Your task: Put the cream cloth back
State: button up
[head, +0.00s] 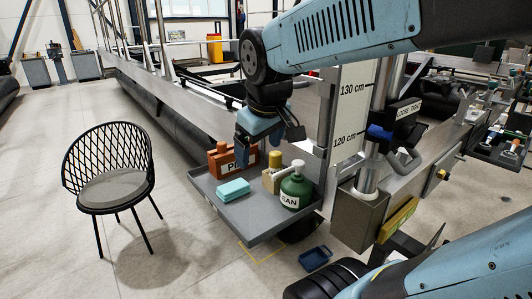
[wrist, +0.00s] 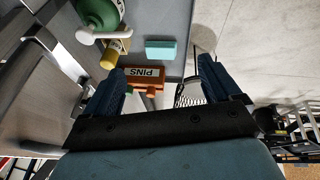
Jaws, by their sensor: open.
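I cannot make out a cream cloth in either view. A folded teal cloth or sponge (head: 233,189) lies on the grey tray (head: 246,227); it also shows in the wrist view (wrist: 160,50). My gripper (head: 258,148) is over the tray's back edge by the orange PINS box (head: 221,164). In the wrist view my gripper (wrist: 163,72) has its fingers apart, with the PINS box (wrist: 145,73) seen between them and nothing visibly held. One finger hides part of the box in the head view.
A green bottle (head: 296,190) with a white pump and a beige container (head: 270,180) with a yellow top stand at the tray's right. A black chair (head: 112,184) is at left. A blue bin (head: 315,258) lies on the floor. A height-marked post (head: 350,110) rises at right.

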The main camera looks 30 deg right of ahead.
jog(key=s+m, duration=0.2)
jog(key=s+m+t, duration=0.1)
jog(key=s, duration=0.1)
jog(key=shift+s+d+r+m+y, duration=0.1)
jog(key=shift+s+d+m+y, duration=0.1)
jog(key=shift+s+m+y, duration=0.15)
jog(key=shift+w, duration=0.1)
dwell(0.8)
